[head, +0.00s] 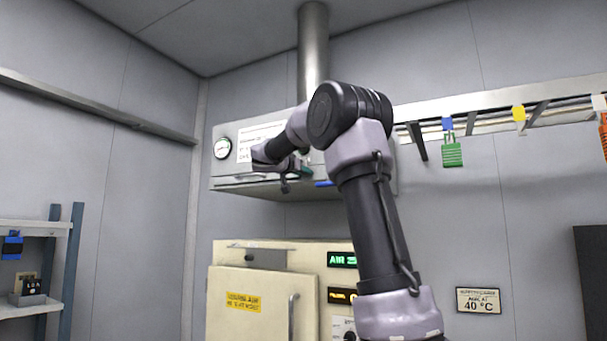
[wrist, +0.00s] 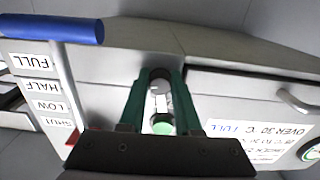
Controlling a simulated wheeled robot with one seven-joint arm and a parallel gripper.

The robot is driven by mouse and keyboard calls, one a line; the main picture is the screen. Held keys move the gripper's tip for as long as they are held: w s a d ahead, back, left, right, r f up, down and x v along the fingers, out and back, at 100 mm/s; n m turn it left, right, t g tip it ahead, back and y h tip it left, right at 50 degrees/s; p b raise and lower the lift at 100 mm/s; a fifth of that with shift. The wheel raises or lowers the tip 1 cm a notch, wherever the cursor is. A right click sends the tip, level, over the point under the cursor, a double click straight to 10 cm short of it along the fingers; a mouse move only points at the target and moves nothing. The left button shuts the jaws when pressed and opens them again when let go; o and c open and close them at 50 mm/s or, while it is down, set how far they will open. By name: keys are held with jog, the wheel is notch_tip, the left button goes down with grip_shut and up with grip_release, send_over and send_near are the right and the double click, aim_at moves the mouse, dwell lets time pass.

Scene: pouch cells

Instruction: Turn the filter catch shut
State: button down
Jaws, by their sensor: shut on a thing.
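The filter catch (wrist: 159,86), a small pale metal piece with a round end, lies between the two green fingers of my gripper (wrist: 161,76) in the wrist view. My gripper is shut on it. The fingers hide its sides, so I cannot tell how far it is turned. A green round spot (wrist: 163,126) shows nearer the palm. In the head view my gripper (head: 293,172) is at the front of the grey hood (head: 235,181), and the catch cannot be made out there.
A blue-handled lever (wrist: 75,29) stands beside labels FULL, HALF, LOW and SHUT. A panel with a handle (wrist: 296,101) and a printed sign (wrist: 245,137) is on the other side. A round gauge (head: 222,148) is on the hood. A cream oven (head: 240,290) stands below.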

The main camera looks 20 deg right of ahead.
jog(key=n, duration=0.4)
jog(key=shift+n, duration=0.3)
jog(key=n, duration=0.3)
jog(key=shift+n, duration=0.3)
jog(key=n, duration=0.4)
jog(key=shift+n, duration=1.8)
jog(key=c, duration=0.9)
grip_release()
jog(key=shift+s+a, duration=0.1)
jog(key=shift+s, duration=0.05)
